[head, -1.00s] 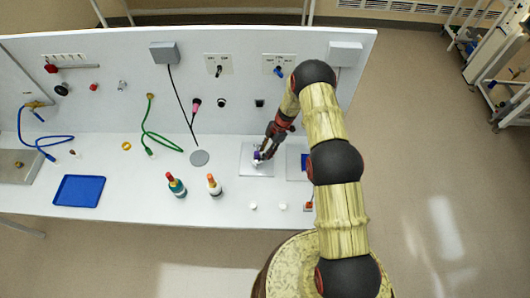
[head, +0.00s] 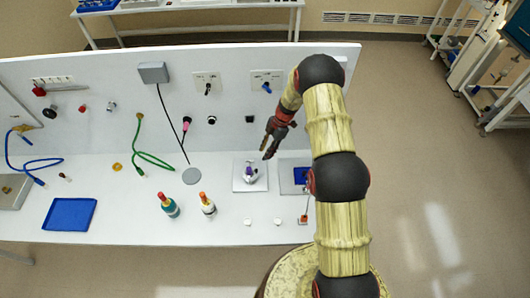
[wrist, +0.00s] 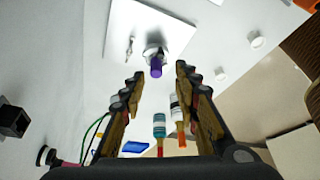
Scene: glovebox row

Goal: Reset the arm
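My gripper (head: 268,150) is raised above the bench near the back panel in the head view. In the wrist view its two fingers (wrist: 155,92) are spread apart with nothing between them. A small purple-topped item (head: 250,174) stands on a white square plate (head: 238,185) below my gripper, apart from it. The purple top also shows in the wrist view (wrist: 156,70), beyond the fingertips.
Two bottles, one red-capped (head: 168,206) and one orange-capped (head: 208,206), stand left of the plate. A blue tray (head: 70,214) lies far left. Knobs and cables are on the upright panel (head: 100,75) behind. Two small white caps lie in front.

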